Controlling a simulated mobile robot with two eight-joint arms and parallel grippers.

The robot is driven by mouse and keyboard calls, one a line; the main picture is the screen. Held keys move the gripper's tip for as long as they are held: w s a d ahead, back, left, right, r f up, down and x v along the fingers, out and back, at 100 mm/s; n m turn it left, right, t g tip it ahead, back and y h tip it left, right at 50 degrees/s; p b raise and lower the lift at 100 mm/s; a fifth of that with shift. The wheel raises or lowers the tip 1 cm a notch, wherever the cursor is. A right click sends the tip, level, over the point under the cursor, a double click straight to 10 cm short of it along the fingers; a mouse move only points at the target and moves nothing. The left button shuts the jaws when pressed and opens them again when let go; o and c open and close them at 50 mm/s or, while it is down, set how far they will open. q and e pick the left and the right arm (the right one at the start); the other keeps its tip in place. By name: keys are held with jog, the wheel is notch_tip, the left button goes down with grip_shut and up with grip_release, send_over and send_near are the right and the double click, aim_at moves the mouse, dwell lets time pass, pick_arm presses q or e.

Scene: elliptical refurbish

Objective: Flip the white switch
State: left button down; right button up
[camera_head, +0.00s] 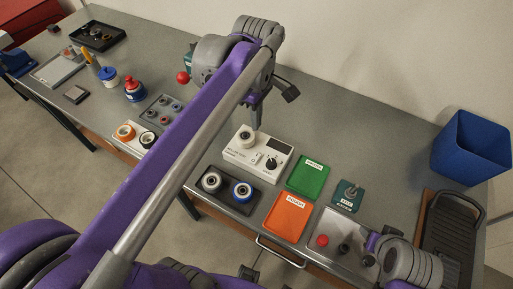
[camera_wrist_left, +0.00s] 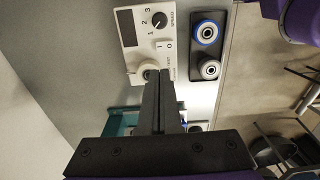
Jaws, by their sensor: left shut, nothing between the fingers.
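The white control box (camera_head: 255,172) stands on the grey bench below my left gripper, with a black dial and a dark display. In the left wrist view the box (camera_wrist_left: 130,50) shows speed marks 1, 2, 3 and a small white switch (camera_wrist_left: 166,46) marked I and O. My left gripper (camera_head: 256,126) points down at the box's back edge. In the wrist view its shut, empty fingers (camera_wrist_left: 159,76) lie just below the switch, beside a white wheel (camera_wrist_left: 148,73). Whether they touch anything is unclear. My right gripper is low at the right; its fingers are not clear.
A dark tray (camera_head: 226,192) with two wheels sits in front of the box. Green (camera_head: 309,177) and orange (camera_head: 287,217) trays lie to its right. A blue bin (camera_head: 470,147) stands at the far right. My left arm crosses over the bench's left part.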

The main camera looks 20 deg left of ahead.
aim_at(257, 155)
pick_arm(q)
notch_tip(257, 155, down, 14)
jog(key=shift+r, duration=0.15)
pick_arm(e)
jog(key=shift+s+f, duration=0.2)
jog(key=shift+f, duration=0.25)
